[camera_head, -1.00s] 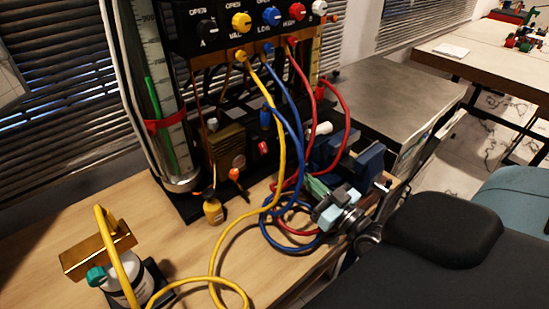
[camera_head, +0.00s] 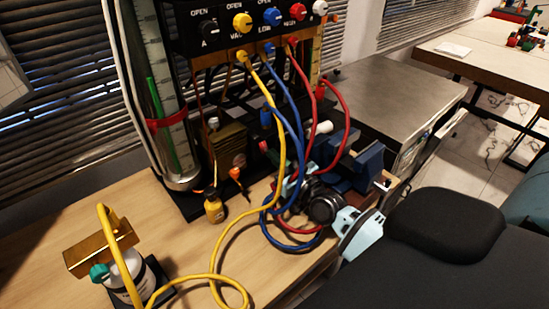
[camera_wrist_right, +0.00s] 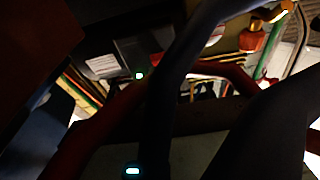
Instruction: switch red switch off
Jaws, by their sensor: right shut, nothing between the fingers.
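The red switch (camera_head: 263,145) is a small red piece low on the black rig, just left of the blue hose, and is partly covered, so its position cannot be read. My right gripper (camera_head: 289,186) reaches in from the lower right among the hoses, below and to the right of the switch. Its fingers are shut and empty, and partly hidden by the hoses. I cannot tell whether they touch anything. The wrist view is dark and does not clearly show the switch. My left gripper is not in view.
The blue hose (camera_head: 301,150), red hose (camera_head: 345,95) and yellow hose (camera_head: 282,150) hang around my right gripper. A dark blue vise-like block (camera_head: 367,165) stands right of it.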

